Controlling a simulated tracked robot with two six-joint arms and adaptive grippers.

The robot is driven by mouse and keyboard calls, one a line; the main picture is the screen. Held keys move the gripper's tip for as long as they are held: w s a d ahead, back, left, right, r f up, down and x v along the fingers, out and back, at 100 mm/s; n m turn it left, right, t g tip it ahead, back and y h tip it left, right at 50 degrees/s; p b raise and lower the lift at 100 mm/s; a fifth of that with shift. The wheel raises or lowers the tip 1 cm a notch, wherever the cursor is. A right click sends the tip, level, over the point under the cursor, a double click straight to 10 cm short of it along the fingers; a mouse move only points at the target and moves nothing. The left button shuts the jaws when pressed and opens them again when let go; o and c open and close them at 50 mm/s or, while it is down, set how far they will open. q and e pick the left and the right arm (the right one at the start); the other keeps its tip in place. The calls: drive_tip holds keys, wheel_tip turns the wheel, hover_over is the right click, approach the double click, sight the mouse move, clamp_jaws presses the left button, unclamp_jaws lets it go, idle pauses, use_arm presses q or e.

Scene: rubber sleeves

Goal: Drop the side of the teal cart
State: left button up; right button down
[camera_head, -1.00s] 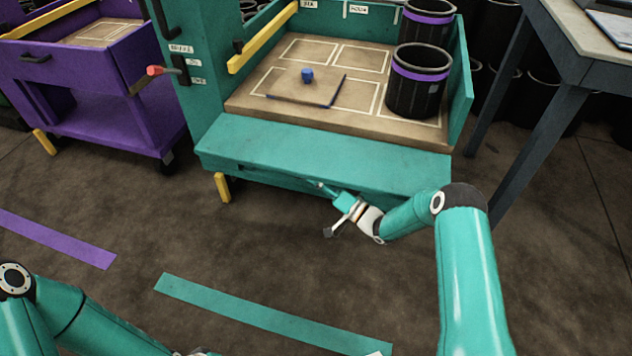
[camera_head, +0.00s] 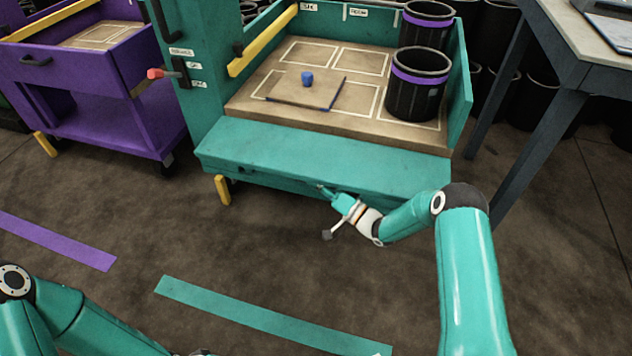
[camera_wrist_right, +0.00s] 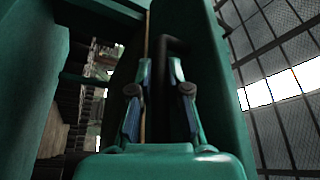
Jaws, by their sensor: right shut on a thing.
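The teal cart (camera_head: 207,100) stands ahead, its near side (camera_head: 320,152) folded outward as a sloping ledge in front of the brown deck (camera_head: 365,119). A latch with a red-tipped lever (camera_head: 158,73) is on the cart's left post. My right gripper (camera_head: 323,188) is at the front edge of this side, partly hidden beneath it. In the right wrist view its fingers (camera_wrist_right: 160,100) stand on both sides of a dark bar (camera_wrist_right: 172,46), which looks like the side's handle.
Two black bins with purple bands, the nearer one (camera_head: 417,85), and a board with a blue knob (camera_head: 307,78) stand on the deck. A purple cart (camera_head: 95,90) is at left, a grey table (camera_head: 590,55) at right. The floor in front is clear.

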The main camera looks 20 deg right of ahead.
drive_tip(key=shift+s+a+r+m+h+p, duration=0.1)
drive_tip(key=shift+s+r+m+h+p, duration=0.1)
drive_tip(key=shift+r+m+p, duration=0.3)
drive_tip(key=shift+s+a+r+m+h+p, duration=0.1)
drive_tip(key=shift+r+m+h, duration=0.15)
drive_tip(key=shift+r, duration=0.45)
drive_tip(key=c, duration=1.1)
unclamp_jaws()
drive_tip(key=shift+c, duration=0.2)
drive_tip(key=shift+d, duration=0.1)
drive_tip(key=v, duration=1.2)
drive_tip(key=shift+f, duration=0.2)
